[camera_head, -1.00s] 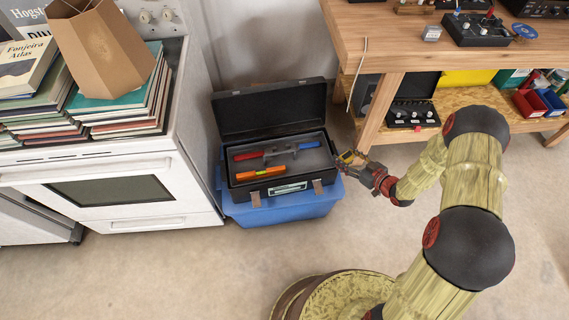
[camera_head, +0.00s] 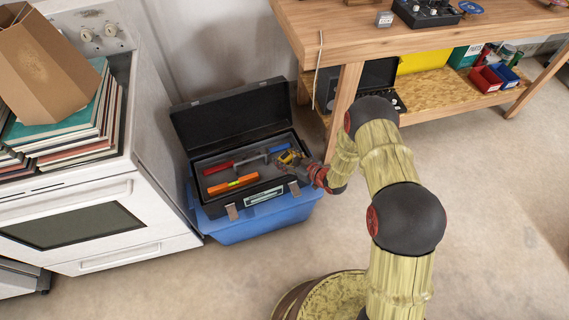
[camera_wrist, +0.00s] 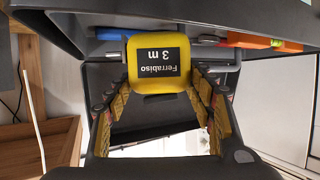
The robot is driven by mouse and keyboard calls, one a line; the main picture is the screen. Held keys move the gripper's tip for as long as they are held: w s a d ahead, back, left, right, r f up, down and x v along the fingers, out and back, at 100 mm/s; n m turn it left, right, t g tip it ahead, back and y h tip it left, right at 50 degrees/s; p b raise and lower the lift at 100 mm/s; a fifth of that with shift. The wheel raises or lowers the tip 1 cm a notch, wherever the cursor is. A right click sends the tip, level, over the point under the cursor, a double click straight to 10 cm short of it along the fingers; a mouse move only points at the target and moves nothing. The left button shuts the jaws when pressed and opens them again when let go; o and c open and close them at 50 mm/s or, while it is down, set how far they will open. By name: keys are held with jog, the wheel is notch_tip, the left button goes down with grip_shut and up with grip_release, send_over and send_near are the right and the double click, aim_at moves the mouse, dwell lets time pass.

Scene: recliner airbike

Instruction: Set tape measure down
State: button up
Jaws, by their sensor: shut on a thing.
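A yellow tape measure (camera_wrist: 160,64) with a black label is held between the fingers of my gripper (camera_wrist: 160,90) in the wrist view. In the head view, my gripper (camera_head: 291,160) is at the right end of an open black toolbox (camera_head: 262,198), with the tape measure (camera_head: 287,157) at its tip. The tape is over the right part of the toolbox's grey tray. I cannot tell if it touches the tray. A red-and-blue tool and an orange level (camera_head: 233,184) lie in the tray.
The toolbox stands on a blue bin (camera_head: 240,228). A white stove (camera_head: 90,200) is close on the left. A wooden workbench (camera_head: 340,42) stands at the back right, its leg near the toolbox's right side. The floor in front is clear.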

aim_at(288, 164)
jog(key=shift+w+a+f+b, duration=0.1)
jog(key=shift+a+f+b, duration=0.1)
jog(key=shift+f+b, duration=1.15)
jog(key=shift+f+p, duration=0.3)
jog(key=shift+f, duration=0.2)
jog(key=shift+f, duration=0.1)
jog(key=o, duration=1.3)
jog(key=shift+o, duration=0.4)
